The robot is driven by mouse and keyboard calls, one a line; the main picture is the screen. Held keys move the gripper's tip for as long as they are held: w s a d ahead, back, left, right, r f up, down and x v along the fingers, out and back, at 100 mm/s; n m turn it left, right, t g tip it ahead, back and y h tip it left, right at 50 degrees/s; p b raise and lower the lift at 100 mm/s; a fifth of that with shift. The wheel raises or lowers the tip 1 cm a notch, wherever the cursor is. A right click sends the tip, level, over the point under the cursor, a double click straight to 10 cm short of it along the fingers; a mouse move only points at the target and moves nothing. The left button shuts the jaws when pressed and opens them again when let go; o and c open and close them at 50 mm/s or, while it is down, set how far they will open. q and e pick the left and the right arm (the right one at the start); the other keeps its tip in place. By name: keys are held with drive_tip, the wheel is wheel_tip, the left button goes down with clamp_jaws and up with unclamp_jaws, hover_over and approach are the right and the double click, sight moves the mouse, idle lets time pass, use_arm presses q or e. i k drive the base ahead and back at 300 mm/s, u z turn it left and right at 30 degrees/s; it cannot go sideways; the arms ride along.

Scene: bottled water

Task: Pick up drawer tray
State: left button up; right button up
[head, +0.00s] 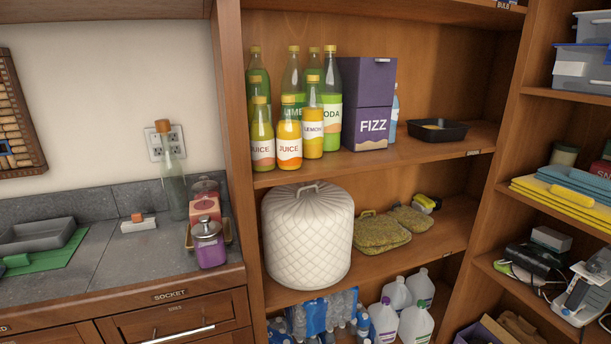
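A grey rectangular tray (70,227) lies on the counter at the far left, partly beside a green flat sheet (52,268). Its left end is cut off by the picture edge. A second, smaller black tray (458,133) with something yellowish in it sits on the upper shelf, right of the purple FIZZ box. I cannot tell for certain which of them is the drawer tray. Neither of my grippers shows in the head view.
A clear bottle (174,188), a purple jar (208,246) and a small white block (138,226) stand on the grey counter (130,262). Bottles and a FIZZ box (373,128) fill the upper shelf. A quilted white cover (308,238) stands below. The counter's front middle is clear.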

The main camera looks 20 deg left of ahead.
sight(45, 235)
drive_tip(key=u, duration=0.85)
drive_tip(key=i, duration=0.85)
drive_tip(key=u, duration=0.65)
